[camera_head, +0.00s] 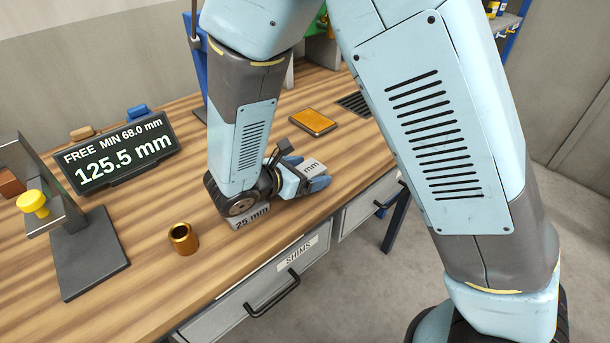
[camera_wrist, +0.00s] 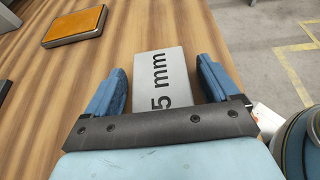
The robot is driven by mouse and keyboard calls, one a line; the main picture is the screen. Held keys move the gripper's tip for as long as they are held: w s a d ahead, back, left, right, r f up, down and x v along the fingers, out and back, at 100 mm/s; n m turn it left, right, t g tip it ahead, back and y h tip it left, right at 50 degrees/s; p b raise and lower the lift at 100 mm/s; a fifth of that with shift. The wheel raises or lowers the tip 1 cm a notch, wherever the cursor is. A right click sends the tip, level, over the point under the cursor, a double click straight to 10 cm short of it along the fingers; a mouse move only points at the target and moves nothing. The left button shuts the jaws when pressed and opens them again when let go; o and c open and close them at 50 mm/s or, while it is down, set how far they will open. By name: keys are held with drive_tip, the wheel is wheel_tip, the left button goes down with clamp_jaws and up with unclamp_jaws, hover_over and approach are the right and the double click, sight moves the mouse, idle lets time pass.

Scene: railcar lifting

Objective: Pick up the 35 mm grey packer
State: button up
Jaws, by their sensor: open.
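A grey packer (camera_wrist: 161,75) lies flat on the wooden bench, between the two blue fingers of my open gripper (camera_wrist: 163,84) in the wrist view. Its visible lettering reads "5 mm"; the first digit is hidden by the gripper body. In the head view the same packer (camera_head: 314,167) shows between the fingertips of my gripper (camera_head: 305,177), marked "mm". There is a gap on each side in the wrist view. A second grey packer (camera_head: 250,218), marked "25 mm", lies on the bench, partly hidden beneath my wrist.
A brass-coloured ring (camera_head: 183,239) stands nearer the bench front. An orange-topped pad (camera_head: 312,122) lies beyond my gripper. A display (camera_head: 118,153) reads "FREE MIN 68.0 mm, 125.5 mm". A dark stand with a yellow knob (camera_head: 33,203) is at left. The bench edge is close by.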

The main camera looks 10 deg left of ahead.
drive_tip(key=c, duration=1.2)
